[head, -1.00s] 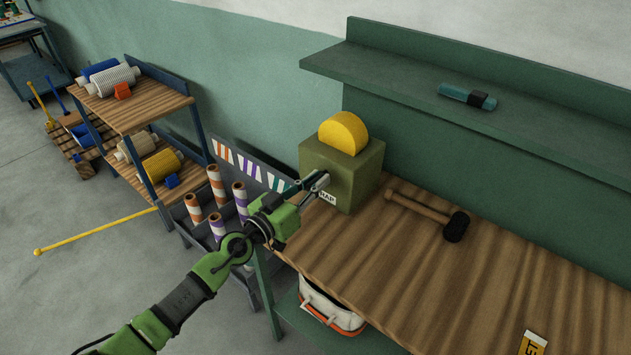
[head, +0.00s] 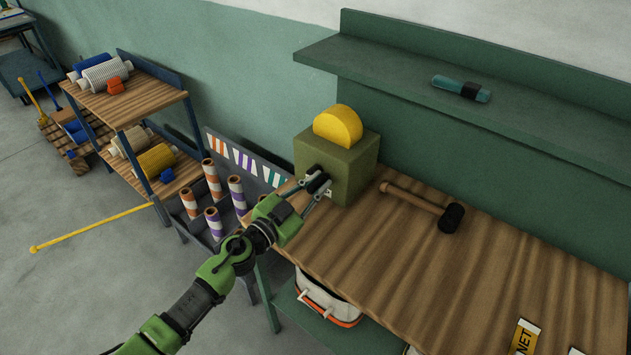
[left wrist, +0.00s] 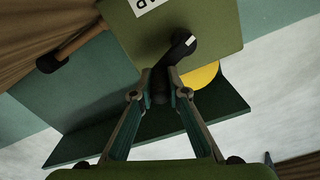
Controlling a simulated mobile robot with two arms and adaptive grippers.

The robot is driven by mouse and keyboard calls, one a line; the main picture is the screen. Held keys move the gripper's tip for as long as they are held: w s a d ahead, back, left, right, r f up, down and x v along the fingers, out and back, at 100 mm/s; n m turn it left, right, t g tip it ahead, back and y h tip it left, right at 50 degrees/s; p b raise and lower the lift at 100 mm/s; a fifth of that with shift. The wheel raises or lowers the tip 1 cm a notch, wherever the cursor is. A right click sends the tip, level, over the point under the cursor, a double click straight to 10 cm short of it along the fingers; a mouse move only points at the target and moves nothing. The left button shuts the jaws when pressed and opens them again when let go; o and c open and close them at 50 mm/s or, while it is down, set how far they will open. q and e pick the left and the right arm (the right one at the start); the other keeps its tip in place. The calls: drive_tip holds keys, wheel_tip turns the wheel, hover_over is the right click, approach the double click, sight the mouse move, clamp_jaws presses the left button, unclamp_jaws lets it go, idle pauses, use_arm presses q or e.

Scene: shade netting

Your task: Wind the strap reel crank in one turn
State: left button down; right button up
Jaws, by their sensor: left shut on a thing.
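The strap reel is an olive-green box (head: 357,176) with a yellow disc (head: 338,125) rising from its top. It stands at the back left of the wooden bench. Its dark crank is on the box face towards my arm, and it shows clearly in the left wrist view as a black arm (left wrist: 181,50) running from a round hub. My left gripper (head: 316,184) is shut on the crank handle (left wrist: 161,85), which sits between the fingertips. The fingers partly hide the handle and the label. My right gripper is in neither view.
A mallet (head: 425,208) lies on the bench right of the box. A teal cylinder (head: 461,88) lies on the shelf above. A rack of striped rolls (head: 214,220) stands left of the bench, and a bag (head: 325,300) sits below. The bench's front middle is clear.

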use_arm(q)
drive_tip(key=shift+f+m, duration=0.2)
drive_tip(key=shift+m, duration=0.2)
drive_tip(key=c, duration=2.2)
unclamp_jaws()
drive_tip(key=shift+c, duration=0.2)
drive_tip(key=v, duration=1.2)
drive_tip(key=shift+s, duration=0.1)
